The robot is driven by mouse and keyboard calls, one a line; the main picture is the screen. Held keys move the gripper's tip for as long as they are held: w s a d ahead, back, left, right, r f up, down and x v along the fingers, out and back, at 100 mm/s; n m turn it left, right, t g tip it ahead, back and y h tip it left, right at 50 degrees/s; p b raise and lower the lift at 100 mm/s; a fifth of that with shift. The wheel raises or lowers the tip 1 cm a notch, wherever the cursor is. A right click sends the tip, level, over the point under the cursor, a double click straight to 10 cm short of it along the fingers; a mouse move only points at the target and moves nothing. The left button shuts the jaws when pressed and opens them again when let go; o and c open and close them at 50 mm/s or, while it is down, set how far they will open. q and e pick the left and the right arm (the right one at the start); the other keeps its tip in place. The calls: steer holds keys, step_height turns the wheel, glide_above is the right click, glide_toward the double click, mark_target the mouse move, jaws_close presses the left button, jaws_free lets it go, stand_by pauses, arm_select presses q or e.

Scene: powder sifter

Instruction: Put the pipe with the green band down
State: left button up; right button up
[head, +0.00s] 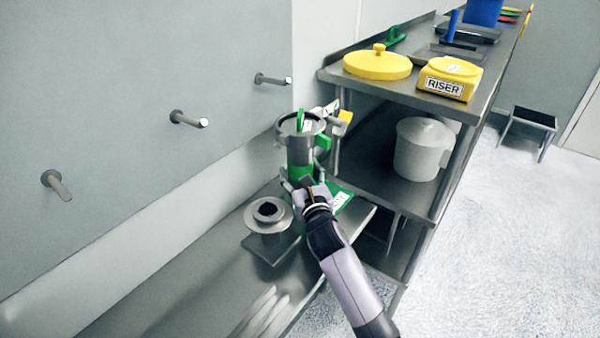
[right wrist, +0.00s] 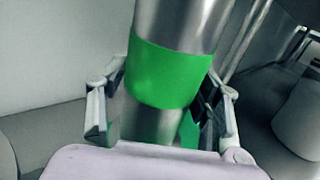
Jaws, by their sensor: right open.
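The pipe with the green band (head: 299,153) is a grey metal cylinder standing upright at the far end of the low steel bench, by the green mat (head: 343,199). In the right wrist view its green band (right wrist: 170,72) fills the middle. My right gripper (head: 303,184) is open, with one finger on each side of the pipe around the band's height. In the right wrist view, gaps show between the fingers (right wrist: 163,100) and the pipe. The pipe's base is hidden behind my gripper. My left gripper is not in view.
A grey flanged part (head: 268,215) on a square plate stands on the bench, left of my arm. A steel shelf unit at right holds a yellow lid (head: 377,64), a yellow RISER block (head: 449,78) and a white pot (head: 423,150). Pegs (head: 188,119) stick out of the left wall.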

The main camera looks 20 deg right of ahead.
steer(key=shift+s, duration=0.3)
steer(key=s, duration=0.7)
steer(key=shift+r+b, duration=0.15)
steer(key=shift+b, duration=0.15)
